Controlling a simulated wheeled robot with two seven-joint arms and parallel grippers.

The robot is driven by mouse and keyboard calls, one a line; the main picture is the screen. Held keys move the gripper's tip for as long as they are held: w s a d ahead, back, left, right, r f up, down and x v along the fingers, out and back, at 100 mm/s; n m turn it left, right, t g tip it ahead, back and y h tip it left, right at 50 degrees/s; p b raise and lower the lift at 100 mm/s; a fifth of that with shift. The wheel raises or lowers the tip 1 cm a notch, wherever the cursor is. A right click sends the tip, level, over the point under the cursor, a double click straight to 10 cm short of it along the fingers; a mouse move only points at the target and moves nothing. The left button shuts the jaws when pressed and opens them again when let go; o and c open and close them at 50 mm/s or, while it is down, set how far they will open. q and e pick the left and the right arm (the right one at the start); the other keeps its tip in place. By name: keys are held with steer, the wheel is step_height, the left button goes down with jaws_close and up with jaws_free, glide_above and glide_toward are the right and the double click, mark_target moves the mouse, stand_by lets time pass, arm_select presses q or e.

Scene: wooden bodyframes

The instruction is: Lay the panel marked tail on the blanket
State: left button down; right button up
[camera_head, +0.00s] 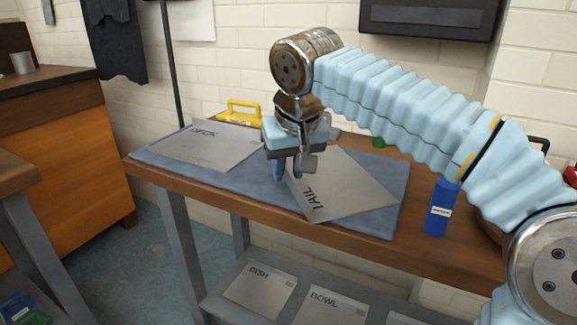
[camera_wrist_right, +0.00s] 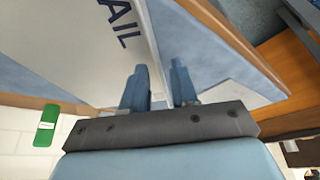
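The grey panel marked TAIL (camera_head: 345,190) lies on the blue blanket (camera_head: 388,168) on the right part of the bench, turned at an angle, and looks flat. It also shows in the right wrist view (camera_wrist_right: 85,45). My right gripper (camera_head: 290,170) points down at the panel's left edge. Its two fingers (camera_wrist_right: 160,88) stand apart, one over the panel side and one over the blanket side of the edge. They do not look closed on it. My left gripper is in neither view.
A panel marked DECK (camera_head: 205,148) lies on the blanket's left part. A yellow-handled tool (camera_head: 240,112) stands behind it. A blue bottle (camera_head: 440,207) stands right of the blanket.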

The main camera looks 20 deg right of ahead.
steer(key=shift+r, duration=0.25)
steer(key=p+v, duration=0.3)
steer(key=v, duration=0.9)
steer(key=shift+p, duration=0.35)
steer(key=shift+f, duration=0.1)
